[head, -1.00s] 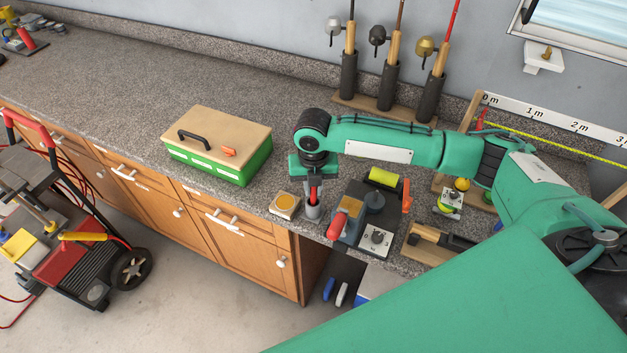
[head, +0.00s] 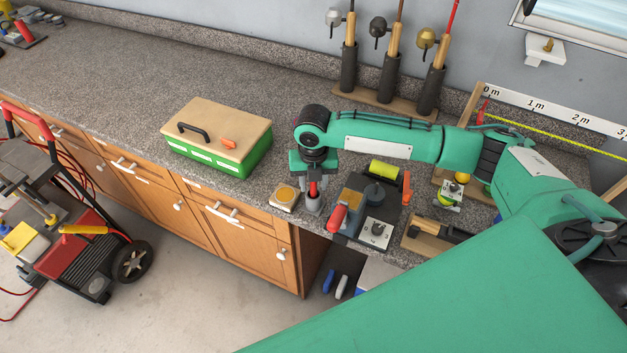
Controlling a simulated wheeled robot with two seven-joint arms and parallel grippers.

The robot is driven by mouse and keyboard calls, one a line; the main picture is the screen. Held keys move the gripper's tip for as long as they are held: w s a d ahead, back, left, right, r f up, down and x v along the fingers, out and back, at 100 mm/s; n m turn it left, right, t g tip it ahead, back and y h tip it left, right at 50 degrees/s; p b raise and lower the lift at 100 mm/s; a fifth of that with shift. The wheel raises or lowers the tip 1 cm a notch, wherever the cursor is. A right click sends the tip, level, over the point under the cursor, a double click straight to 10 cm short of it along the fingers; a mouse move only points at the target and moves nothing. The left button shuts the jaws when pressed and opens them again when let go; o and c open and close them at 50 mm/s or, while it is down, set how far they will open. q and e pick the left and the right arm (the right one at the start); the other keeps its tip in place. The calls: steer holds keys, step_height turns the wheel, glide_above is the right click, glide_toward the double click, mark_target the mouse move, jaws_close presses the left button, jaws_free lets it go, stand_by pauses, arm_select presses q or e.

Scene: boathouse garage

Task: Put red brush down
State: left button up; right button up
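The red brush (head: 313,188) shows only as a short red upright piece under my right gripper (head: 314,183). The gripper points down at the counter's front part, and its dark fingers appear closed around the red piece. Directly below is a small grey cup (head: 313,204) on the counter; the brush's lower end is hidden in or behind it. I cannot tell whether the brush touches the cup's bottom. My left gripper is not in view.
Close on the right stands a dark fixture with a red handle (head: 337,218). A green toolbox (head: 217,140) sits farther left. The counter (head: 120,80) behind it is clear.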

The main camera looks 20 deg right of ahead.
steer(key=shift+r, duration=0.1)
step_height(320, 180, up, 12)
steer(key=b, duration=0.3)
steer(key=shift+w+b, duration=0.1)
steer(key=shift+b, duration=0.2)
steer(key=shift+r, duration=0.85)
steer(key=shift+c, duration=0.2)
jaws_close()
stand_by(0.7)
steer(key=shift+f, duration=0.15)
